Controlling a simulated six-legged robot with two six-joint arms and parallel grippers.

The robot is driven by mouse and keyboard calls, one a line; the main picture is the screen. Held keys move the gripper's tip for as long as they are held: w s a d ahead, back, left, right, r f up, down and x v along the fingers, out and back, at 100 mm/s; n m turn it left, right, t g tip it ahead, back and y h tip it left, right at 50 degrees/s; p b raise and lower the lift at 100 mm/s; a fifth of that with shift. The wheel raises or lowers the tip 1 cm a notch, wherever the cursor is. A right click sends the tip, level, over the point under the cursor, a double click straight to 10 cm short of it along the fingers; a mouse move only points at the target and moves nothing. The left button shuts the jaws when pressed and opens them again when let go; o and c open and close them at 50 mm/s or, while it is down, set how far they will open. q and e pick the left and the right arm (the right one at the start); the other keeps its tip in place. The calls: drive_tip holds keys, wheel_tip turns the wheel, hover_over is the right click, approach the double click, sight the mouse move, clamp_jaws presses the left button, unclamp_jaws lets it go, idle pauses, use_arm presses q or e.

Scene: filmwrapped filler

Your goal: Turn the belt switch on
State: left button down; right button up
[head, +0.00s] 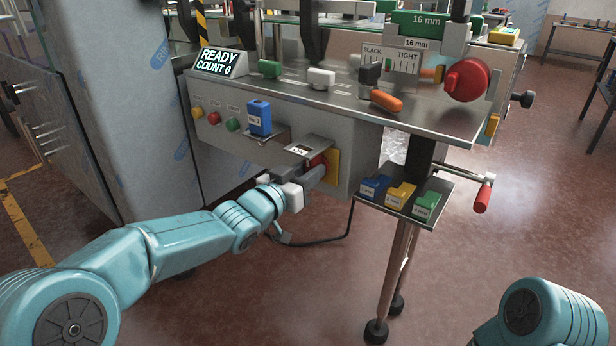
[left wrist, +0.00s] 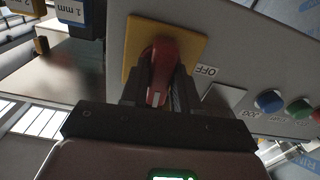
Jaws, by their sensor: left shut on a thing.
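The belt switch is a red rotary knob (head: 317,159) on a yellow plate (head: 333,167), set in the grey front panel of the machine under a small ledge. My left gripper (head: 306,182) reaches up to it from the lower left. In the left wrist view the red knob (left wrist: 159,70) sits between the two dark fingers of my left gripper (left wrist: 159,88), which is shut on it. An "OFF" label (left wrist: 208,71) is on the panel beside the yellow plate (left wrist: 135,42). The fingers hide part of the knob. My right gripper is out of view.
A blue block (head: 259,117) stands on a small bracket left of the switch, near several push buttons (head: 213,118). A low shelf (head: 416,214) with blue, yellow and green blocks is to the right. A display (head: 220,62) reads "READY COUNT 0".

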use_arm(q)
drive_tip(key=shift+m, duration=0.5)
drive_tip(key=c, duration=0.9)
unclamp_jaws()
drive_tip(key=p+v, duration=0.1)
drive_tip(key=v, duration=1.5)
drive_tip(key=shift+s+a+p, duration=0.15)
drive_tip(key=shift+p, duration=0.25)
